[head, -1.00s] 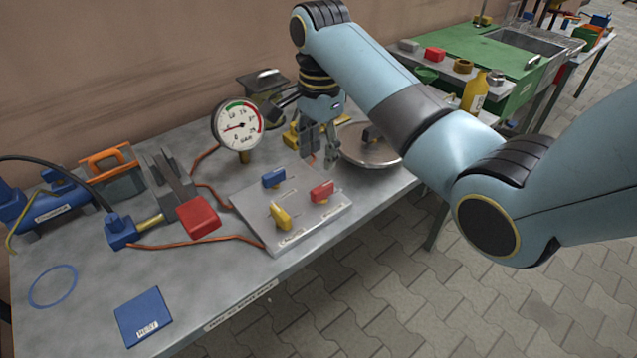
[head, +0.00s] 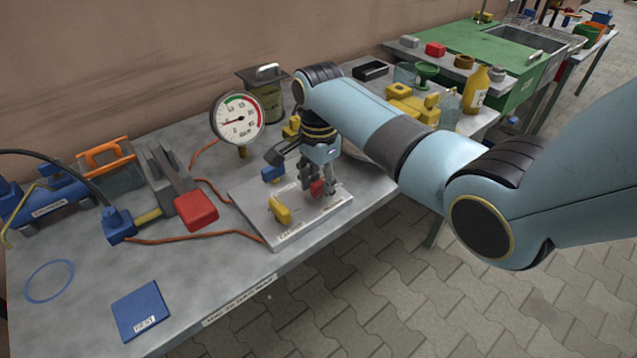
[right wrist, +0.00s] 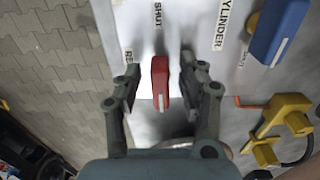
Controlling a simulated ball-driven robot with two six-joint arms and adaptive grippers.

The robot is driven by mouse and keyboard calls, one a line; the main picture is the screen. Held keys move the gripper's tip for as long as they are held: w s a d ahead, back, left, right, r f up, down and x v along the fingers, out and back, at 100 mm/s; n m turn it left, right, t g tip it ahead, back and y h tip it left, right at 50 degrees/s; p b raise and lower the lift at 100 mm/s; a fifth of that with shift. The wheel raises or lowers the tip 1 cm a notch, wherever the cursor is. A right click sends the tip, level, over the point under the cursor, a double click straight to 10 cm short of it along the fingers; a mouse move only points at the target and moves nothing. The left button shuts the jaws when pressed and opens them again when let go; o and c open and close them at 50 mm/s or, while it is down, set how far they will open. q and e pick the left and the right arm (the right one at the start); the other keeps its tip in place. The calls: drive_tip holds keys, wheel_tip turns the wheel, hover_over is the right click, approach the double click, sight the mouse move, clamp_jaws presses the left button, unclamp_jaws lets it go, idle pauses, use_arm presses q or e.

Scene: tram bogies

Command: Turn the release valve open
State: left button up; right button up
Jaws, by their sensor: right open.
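The valve panel (head: 300,222) is a light grey plate on the bench with three coloured handles. The red handle (head: 317,188) sits at its right; its label in the right wrist view is partly hidden and starts with "RE". The red handle (right wrist: 160,80) stands between the two fingers of my right gripper (right wrist: 158,82), with a gap on both sides. My right gripper (head: 317,186) is open and low over the panel. The blue handle (head: 272,173) and the yellow handle (head: 279,208) are beside it. My left gripper is out of view.
A round pressure gauge (head: 238,118) stands behind the panel. A red pedal (head: 195,210) and a blue square plate (head: 141,311) are to the left. Yellow blocks (head: 412,101) and a yellow bottle (head: 475,90) stand to the right. The front bench edge is clear.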

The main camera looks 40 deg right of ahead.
clamp_jaws()
